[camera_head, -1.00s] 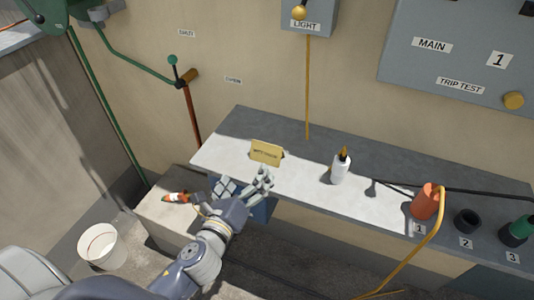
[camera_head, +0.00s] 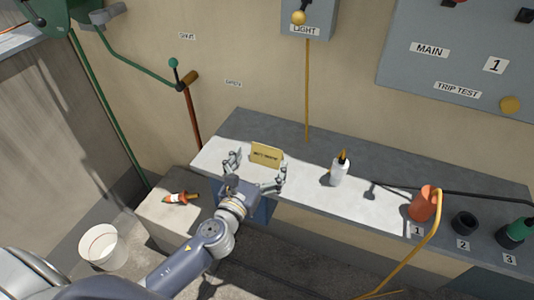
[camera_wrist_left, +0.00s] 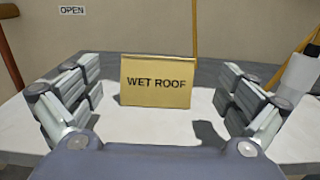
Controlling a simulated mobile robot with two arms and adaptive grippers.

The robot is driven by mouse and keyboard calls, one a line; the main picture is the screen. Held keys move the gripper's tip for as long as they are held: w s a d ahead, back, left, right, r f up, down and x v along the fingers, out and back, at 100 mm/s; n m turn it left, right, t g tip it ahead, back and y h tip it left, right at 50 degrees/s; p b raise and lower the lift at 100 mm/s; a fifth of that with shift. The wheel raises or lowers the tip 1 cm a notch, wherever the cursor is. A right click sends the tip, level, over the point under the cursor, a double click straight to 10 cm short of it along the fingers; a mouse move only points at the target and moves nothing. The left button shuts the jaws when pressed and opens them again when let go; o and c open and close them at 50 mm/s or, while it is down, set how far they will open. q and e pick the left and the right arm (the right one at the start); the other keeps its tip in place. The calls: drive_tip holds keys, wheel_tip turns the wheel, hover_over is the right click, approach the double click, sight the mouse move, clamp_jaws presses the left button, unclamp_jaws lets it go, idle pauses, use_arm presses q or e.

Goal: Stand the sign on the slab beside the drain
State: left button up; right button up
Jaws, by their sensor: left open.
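The yellow sign (camera_head: 267,155) stands upright on the grey bench top (camera_head: 305,187), near its left end. In the left wrist view the sign (camera_wrist_left: 156,82) reads "WET ROOF" and sits between the two fingers, a little beyond them. My left gripper (camera_head: 257,175) is open, in front of the sign, with one finger to each side and nothing held. It also shows in the left wrist view (camera_wrist_left: 155,110). A low concrete block (camera_head: 160,212) stands below the bench at left; I cannot tell whether it is the slab. I cannot make out a drain. My right gripper is not in view.
A white bottle (camera_head: 340,170) stands right of the sign. A red-and-green tool (camera_head: 181,198) lies on the block. A white bucket (camera_head: 102,247) stands at lower left.

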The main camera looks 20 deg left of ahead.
sight(266, 149)
use_arm(q)
drive_tip(key=w+p, duration=0.1)
drive_tip(key=w, duration=0.4)
drive_tip(key=shift+r, duration=0.1)
drive_tip(key=c, duration=1.2)
drive_tip(key=shift+o, duration=0.2)
drive_tip(key=shift+r, duration=0.1)
